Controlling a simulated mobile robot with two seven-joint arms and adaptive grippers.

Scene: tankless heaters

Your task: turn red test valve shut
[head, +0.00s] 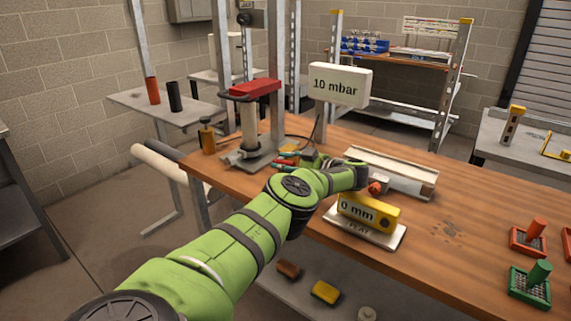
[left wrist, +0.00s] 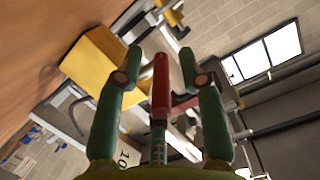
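The red valve handle (left wrist: 160,85) stands between the two fingers of my left gripper (left wrist: 160,62) in the left wrist view. Gaps show on both sides of it, so the fingers are open around it and not visibly touching. In the head view my left gripper (head: 285,159) points left, low over the bench, beside the grey stand. Small red parts (head: 290,148) show by its fingers there; the valve is too small and covered to make out its angle. A "10 mbar" display (head: 340,84) stands behind. My right gripper is not in view.
A grey stand with a red top (head: 255,89) and a brass bottle (head: 207,139) stand left of the gripper. A pale channel (head: 392,172) and a yellow "0 mm" gauge (head: 368,213) lie right on the wooden bench (head: 460,225). A yellow block (left wrist: 95,60) shows close in the wrist view.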

